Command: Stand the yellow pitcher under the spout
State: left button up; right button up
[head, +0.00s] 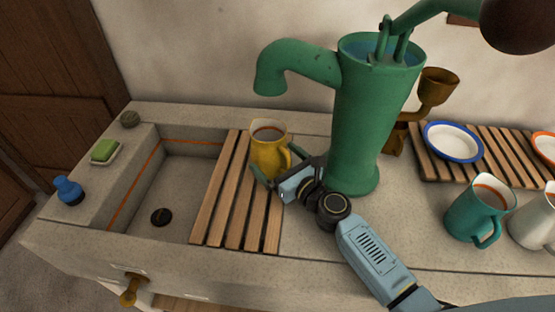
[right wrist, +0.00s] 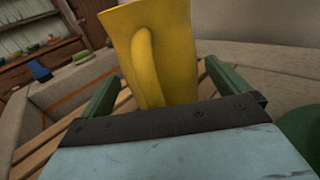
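The yellow pitcher (head: 268,152) stands upright on the wooden slats over the right part of the sink. In the head view it appears below the mouth of the green pump's spout (head: 270,84); exact alignment in depth is hard to tell. Its handle faces my right gripper (head: 280,172). In the right wrist view the yellow pitcher (right wrist: 170,50) stands between the two green fingers of the right gripper (right wrist: 163,78), with a visible gap on each side. The right gripper is open. The left gripper is not in view.
The pump body (head: 372,125) rises close to the right gripper. The open sink basin (head: 165,185) lies left of the slats (head: 237,205). A teal pitcher (head: 478,212), a white pitcher (head: 535,222) and a blue-rimmed plate (head: 452,142) are at right. A blue bottle (head: 68,190) stands far left.

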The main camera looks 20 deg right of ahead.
jog(key=shift+r, duration=0.2)
jog(key=v, duration=1.2)
